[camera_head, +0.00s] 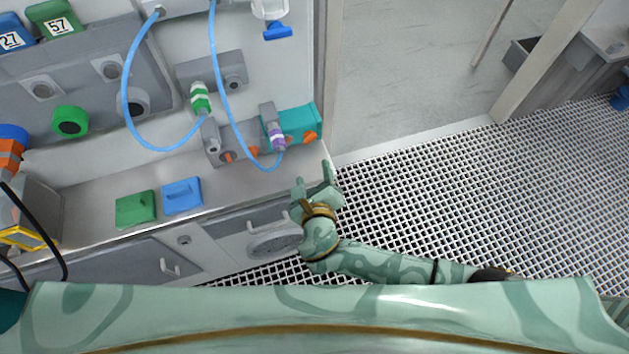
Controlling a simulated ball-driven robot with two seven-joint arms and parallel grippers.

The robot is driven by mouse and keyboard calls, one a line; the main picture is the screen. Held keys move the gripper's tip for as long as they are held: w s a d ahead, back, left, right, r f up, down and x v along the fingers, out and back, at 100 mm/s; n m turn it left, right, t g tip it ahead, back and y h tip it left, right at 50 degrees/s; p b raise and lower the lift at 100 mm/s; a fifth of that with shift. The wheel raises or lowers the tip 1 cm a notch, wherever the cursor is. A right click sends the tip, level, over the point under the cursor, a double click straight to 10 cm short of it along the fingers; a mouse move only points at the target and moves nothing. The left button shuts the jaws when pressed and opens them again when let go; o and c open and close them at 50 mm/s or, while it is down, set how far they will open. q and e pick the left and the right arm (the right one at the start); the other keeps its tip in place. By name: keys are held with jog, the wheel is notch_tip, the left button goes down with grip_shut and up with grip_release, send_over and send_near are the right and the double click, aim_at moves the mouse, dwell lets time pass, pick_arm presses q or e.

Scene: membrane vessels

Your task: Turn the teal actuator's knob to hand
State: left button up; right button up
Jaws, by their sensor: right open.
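The teal actuator (300,120) is a small box at the right end of the bench's back panel. An orange knob (310,136) sits on its lower front face; which mark it points to is too small to read. My right gripper (314,178) is open and empty, its two fingers pointing up in the picture towards the actuator. It is below and a little right of the knob, apart from it, near the bench's right end. My left gripper is not in view.
A blue hose (228,100) with a purple-banded connector (276,136) runs just left of the actuator. A grey unit with orange knobs (252,151) is beside it. Green (135,208) and blue (182,195) blocks lie on the bench. Grated floor (420,200) is open on the right.

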jog(key=v, duration=0.3)
jog(key=shift+s, duration=0.15)
jog(key=shift+f, duration=0.1)
